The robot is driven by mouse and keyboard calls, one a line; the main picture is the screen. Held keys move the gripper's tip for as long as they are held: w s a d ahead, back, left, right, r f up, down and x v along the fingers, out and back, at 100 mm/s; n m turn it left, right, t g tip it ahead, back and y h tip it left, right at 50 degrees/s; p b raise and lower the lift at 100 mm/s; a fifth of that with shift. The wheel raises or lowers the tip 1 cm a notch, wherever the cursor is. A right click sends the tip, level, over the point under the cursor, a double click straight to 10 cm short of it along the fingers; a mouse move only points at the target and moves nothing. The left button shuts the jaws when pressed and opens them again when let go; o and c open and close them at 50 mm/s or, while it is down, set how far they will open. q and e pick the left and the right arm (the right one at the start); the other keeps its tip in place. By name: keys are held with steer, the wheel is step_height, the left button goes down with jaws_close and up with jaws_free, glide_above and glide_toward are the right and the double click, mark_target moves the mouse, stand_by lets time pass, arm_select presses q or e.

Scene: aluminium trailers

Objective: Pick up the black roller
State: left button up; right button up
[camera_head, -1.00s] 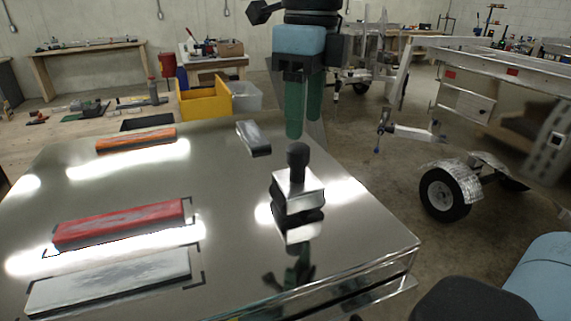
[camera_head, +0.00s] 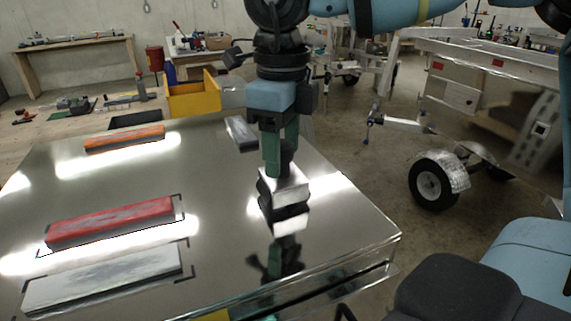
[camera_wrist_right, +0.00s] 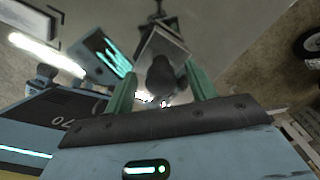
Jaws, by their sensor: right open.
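The item that best fits the black roller is a silver block with a black upright knob and black lower part (camera_head: 284,190), standing on the shiny metal table (camera_head: 330,237). My right gripper (camera_head: 281,165) points down at it with green fingers and hides much of the knob. In the right wrist view the dark knob (camera_wrist_right: 161,74) shows between the two spread green fingers of the right gripper (camera_wrist_right: 163,88). No grip on it is visible. My left gripper is not in view.
A red bar (camera_head: 110,222), a pale grey bar (camera_head: 105,278) and an orange bar (camera_head: 125,138) lie to the left on the table. A dark grey bar (camera_head: 240,133) lies behind the block. A yellow bin (camera_head: 195,97) stands beyond. A trailer wheel (camera_head: 433,187) is at the right.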

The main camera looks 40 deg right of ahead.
steer(key=shift+f, duration=0.95)
steer(key=c, duration=1.2)
steer(key=shift+r, duration=0.1)
